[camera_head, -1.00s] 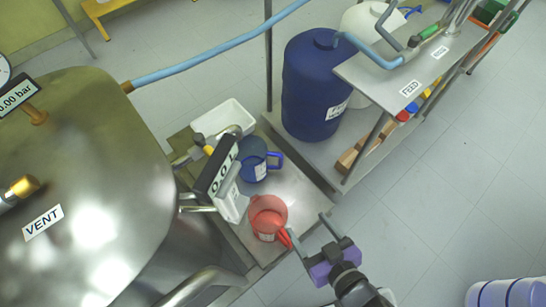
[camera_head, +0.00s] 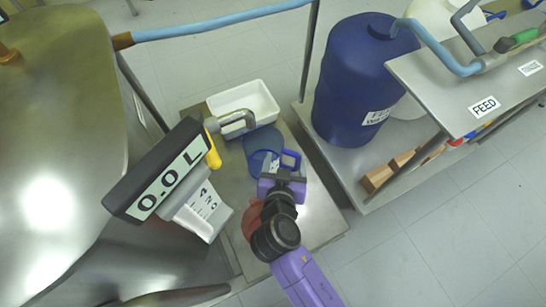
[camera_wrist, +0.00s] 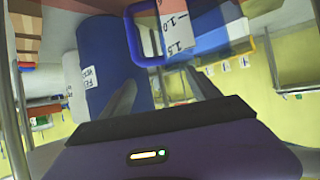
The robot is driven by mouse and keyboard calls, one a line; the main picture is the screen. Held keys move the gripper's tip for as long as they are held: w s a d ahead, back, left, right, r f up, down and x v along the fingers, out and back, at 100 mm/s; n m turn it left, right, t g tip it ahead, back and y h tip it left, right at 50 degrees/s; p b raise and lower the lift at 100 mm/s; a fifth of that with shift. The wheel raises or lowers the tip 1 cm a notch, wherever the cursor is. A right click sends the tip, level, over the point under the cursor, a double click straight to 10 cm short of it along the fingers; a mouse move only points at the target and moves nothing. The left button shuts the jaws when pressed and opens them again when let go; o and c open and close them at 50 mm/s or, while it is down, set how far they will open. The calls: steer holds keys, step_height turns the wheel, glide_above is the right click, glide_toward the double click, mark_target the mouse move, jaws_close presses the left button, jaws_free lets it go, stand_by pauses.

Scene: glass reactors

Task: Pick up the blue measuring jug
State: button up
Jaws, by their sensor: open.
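The blue measuring jug (camera_head: 259,146) stands on the steel bench, its handle (camera_head: 291,160) toward the right. In the wrist view its blue handle (camera_wrist: 133,48) and white scale label (camera_wrist: 174,24) show at the top, just beyond my fingers. My gripper (camera_head: 283,172) is open at the near side of the jug, close to the handle; I cannot tell whether it touches. In the wrist view the two fingers of my gripper (camera_wrist: 160,92) are apart with nothing clearly between them. The red jug (camera_head: 252,217) is mostly hidden behind my arm.
A white tray (camera_head: 257,98) sits behind the jug. A display reading 0.0 L (camera_head: 160,172) and a metal outlet pipe with a yellow handle (camera_head: 213,150) stand close at the left. A large blue drum (camera_head: 352,85) stands on a low shelf at the right.

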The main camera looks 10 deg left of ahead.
mark_target(288, 152)
steer(key=b+x, duration=0.1)
steer(key=x, duration=0.4)
steer(key=shift+w+d+f+b, duration=0.1)
steer(key=shift+d+f+b, duration=0.05)
steer(key=shift+b, duration=0.15)
